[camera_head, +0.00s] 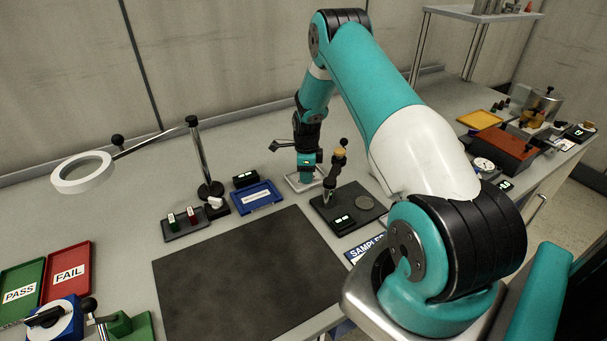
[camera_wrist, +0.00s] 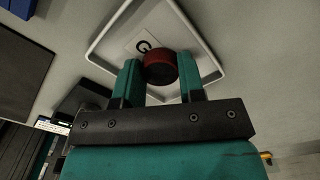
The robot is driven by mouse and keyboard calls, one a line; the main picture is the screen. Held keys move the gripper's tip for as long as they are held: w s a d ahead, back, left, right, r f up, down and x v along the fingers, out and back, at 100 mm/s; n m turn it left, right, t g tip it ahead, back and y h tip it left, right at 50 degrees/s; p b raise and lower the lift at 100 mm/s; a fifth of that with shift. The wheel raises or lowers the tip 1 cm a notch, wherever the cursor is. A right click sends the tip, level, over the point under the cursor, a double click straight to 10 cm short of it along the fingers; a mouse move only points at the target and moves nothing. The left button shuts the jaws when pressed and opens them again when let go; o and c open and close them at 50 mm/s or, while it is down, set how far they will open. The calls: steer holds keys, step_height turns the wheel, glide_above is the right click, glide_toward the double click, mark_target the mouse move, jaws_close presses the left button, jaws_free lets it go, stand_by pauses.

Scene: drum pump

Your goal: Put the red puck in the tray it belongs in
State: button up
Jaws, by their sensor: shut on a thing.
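My gripper (camera_wrist: 160,82) is shut on the red puck (camera_wrist: 161,68), with one teal finger on each side of it. In the wrist view the puck is in front of the white-rimmed tray (camera_wrist: 98,62), which has a label with a dark letter, perhaps a G, partly covered by the puck. I cannot tell whether the puck touches the tray floor. In the head view my gripper (camera_head: 306,177) points down over the same small white tray (camera_head: 291,185) at the back of the bench. The puck is hidden there.
A blue tray (camera_head: 274,206) lies left of the white tray, and a dark stand (camera_head: 325,212) with a post stands close on its right. A ring lamp (camera_head: 82,180) is farther left. Green PASS (camera_head: 22,276) and red FAIL (camera_head: 67,256) trays lie far left. The dark mat (camera_head: 245,280) is clear.

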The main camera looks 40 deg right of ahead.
stand_by(0.4)
steer(key=o, duration=1)
steer(key=shift+o, duration=0.5)
steer(key=shift+r+p, duration=0.35)
steer(key=shift+r, duration=0.1)
steer(key=shift+o, duration=0.7)
steer(key=shift+s+r+p, duration=0.2)
steer(key=shift+r+p, duration=0.2)
steer(key=shift+r, duration=0.35)
steer(key=shift+r+p, duration=1.65)
steer(key=shift+r, duration=1.15)
